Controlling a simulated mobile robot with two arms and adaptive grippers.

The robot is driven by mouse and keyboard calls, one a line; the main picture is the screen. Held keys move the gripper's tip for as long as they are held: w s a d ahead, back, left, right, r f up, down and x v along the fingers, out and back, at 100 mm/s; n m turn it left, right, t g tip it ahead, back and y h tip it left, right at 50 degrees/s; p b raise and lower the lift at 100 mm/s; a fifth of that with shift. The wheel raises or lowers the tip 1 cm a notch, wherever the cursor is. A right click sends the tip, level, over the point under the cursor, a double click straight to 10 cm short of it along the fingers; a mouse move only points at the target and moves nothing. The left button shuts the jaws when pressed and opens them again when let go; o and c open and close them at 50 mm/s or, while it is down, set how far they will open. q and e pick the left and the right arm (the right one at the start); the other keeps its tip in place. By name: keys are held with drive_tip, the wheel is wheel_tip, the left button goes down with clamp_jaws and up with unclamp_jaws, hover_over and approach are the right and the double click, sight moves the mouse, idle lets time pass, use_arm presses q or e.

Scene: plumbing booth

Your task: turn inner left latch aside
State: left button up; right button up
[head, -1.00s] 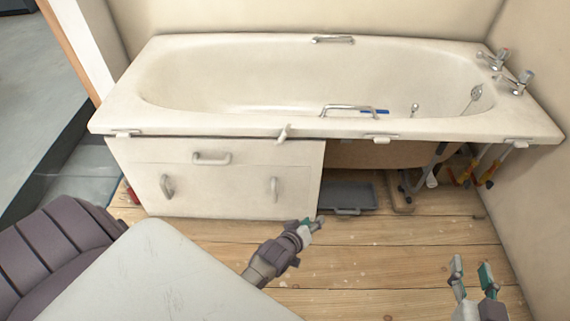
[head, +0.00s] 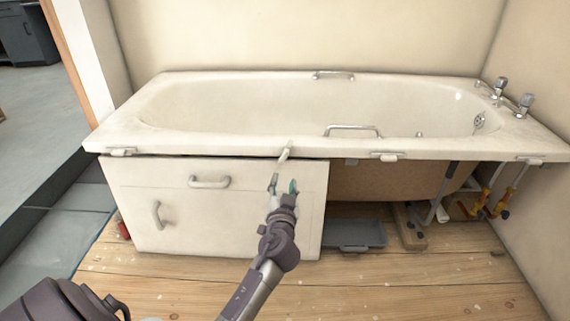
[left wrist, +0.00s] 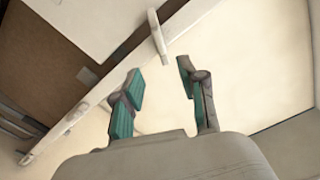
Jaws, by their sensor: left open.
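The inner left latch (head: 285,153) is a small white tab under the bath's front rim, near the top right of the white panel (head: 150,180). It sits tilted, its lower end over the panel's top edge. My left gripper (head: 283,183) is open, fingers pointing up at the latch from just below. In the left wrist view the latch (left wrist: 157,37) stands ahead of the open fingertips (left wrist: 160,70), roughly in line with the gap between them. It appears clear of both fingers. My right gripper is out of view.
The bath (head: 300,145) has other latches at far left (head: 121,152), inner right (head: 388,156) and far right (head: 530,160). The panel has several handles. Right of it the underside is open, with a grey tray (head: 355,234) and orange-handled tools (head: 490,200). Wooden floor in front is clear.

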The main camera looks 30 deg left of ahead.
sight(285, 157)
use_arm(q)
drive_tip(key=b+x, duration=0.2)
drive_tip(key=x, duration=0.9)
drive_tip(key=shift+w+a, duration=0.15)
drive_tip(key=shift+w, duration=0.15)
drive_tip(key=shift+c, duration=0.2)
clamp_jaws()
